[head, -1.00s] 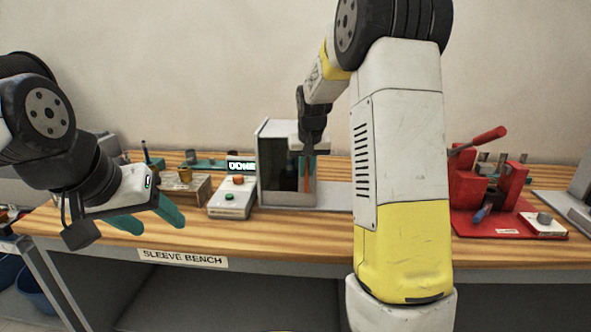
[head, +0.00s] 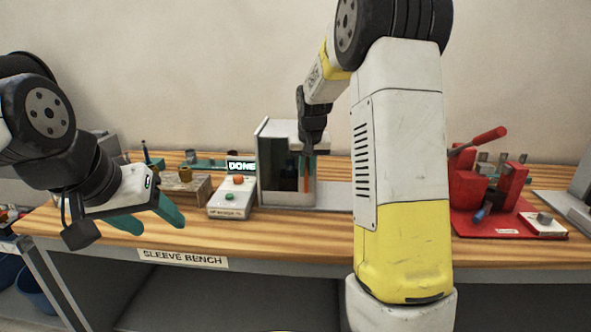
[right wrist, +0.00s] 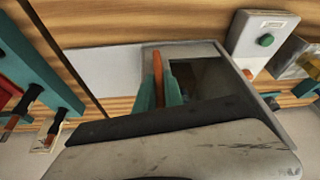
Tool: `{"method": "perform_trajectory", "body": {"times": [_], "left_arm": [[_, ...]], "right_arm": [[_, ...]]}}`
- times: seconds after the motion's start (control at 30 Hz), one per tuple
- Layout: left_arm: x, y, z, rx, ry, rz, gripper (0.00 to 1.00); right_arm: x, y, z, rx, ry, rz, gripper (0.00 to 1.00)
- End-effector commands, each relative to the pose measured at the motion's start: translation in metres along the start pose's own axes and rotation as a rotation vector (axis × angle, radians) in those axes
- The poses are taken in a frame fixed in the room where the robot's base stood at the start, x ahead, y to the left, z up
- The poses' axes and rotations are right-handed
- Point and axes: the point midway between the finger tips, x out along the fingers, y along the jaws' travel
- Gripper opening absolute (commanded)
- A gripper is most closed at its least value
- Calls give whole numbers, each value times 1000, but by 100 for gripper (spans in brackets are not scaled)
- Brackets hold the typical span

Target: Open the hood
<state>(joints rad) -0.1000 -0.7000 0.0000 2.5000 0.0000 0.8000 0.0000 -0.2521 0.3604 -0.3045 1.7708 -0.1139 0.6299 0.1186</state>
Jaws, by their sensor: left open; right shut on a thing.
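The hood (head: 268,165) is a grey box with a dark front pane, standing at the middle back of the bench in the head view. Its dark pane also shows in the right wrist view (right wrist: 200,82). An orange upright handle (right wrist: 157,78) is on its front. My right gripper (right wrist: 163,94) is shut on this handle, with teal fingers on either side. In the head view my right gripper (head: 308,160) is partly hidden by its own wrist. My left gripper (head: 150,216) is open and empty above the bench's front left, apart from the hood.
A control box (head: 231,198) with red and green buttons stands left of the hood. A display (head: 241,166) behind it reads DONE. A wooden block (head: 184,188) stands further left. A red fixture (head: 474,190) is at the right. The front bench strip (head: 270,238) is clear.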

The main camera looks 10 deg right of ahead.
Motion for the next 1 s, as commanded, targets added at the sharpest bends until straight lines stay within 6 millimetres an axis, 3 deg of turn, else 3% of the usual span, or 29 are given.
{"method": "perform_trajectory", "body": {"times": [0.5, 0.63, 0.77, 1.0], "left_arm": [[0, 0, 0, 0, 0, 0, 57], [0, 0, 0, 0, 0, 0, 57], [0, 0, 0, 0, 0, 0, 57], [0, 0, 0, 0, 0, 0, 57]], "right_arm": [[0, 0, 0, -1, 1, 0, 0], [-1, 8, 1, 2, 0, 1, 0], [-2, 28, 5, 5, 0, 2, 0], [-7, 90, 16, 9, 0, 3, 0]]}}
